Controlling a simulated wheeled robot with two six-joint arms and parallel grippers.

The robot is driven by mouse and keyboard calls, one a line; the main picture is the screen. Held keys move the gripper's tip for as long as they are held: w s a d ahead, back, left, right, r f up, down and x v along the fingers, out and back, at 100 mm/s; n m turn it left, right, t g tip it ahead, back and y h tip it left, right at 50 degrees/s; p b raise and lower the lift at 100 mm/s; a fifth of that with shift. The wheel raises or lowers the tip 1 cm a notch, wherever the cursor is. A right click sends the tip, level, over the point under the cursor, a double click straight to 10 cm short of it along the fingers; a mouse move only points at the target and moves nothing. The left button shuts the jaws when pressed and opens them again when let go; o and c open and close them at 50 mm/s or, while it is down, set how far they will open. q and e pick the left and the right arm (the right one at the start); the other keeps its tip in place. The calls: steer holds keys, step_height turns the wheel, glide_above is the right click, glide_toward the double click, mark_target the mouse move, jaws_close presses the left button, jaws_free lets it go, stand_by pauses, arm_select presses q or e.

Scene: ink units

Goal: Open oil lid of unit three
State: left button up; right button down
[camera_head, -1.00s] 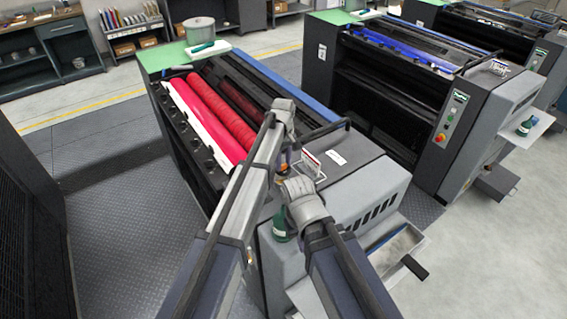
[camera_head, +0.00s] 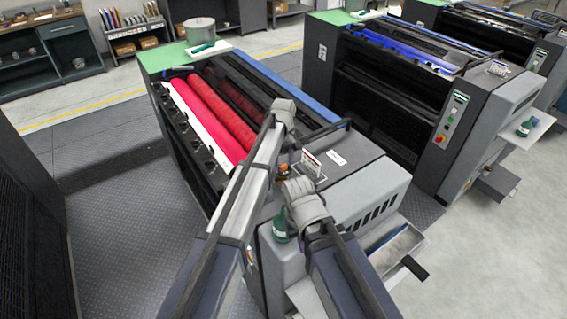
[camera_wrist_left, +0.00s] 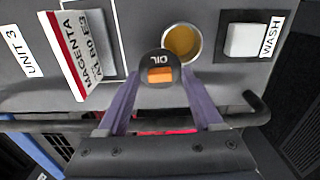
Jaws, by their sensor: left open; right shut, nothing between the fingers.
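The oil lid (camera_wrist_left: 160,62) of unit three is a dark round cap marked OIL with an orange knob. In the left wrist view it sits beside the round oil port (camera_wrist_left: 181,43), overlapping its rim. Most of the port is uncovered and shows amber inside. My left gripper (camera_wrist_left: 160,78) is open, its two fingers on either side of the lid; I cannot tell whether they touch it. In the head view my left gripper (camera_head: 284,150) is over the near press (camera_head: 360,185), fingers mostly hidden. My right gripper (camera_head: 303,195) is lower, near the press's end, shut and empty.
A UNIT 3 label (camera_wrist_left: 20,52), a MAGENTA card (camera_wrist_left: 76,45) and a WASH button (camera_wrist_left: 246,41) surround the port. A dark bar (camera_wrist_left: 245,118) crosses in front. A green bottle (camera_head: 280,228) is by my right arm. Red rollers (camera_head: 215,110) lie left.

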mark_target(284, 166)
arm_select(q)
step_height(284, 166, up, 8)
steer(key=p, duration=0.7)
steer(key=shift+f, duration=0.15)
steer(key=shift+f, duration=0.1)
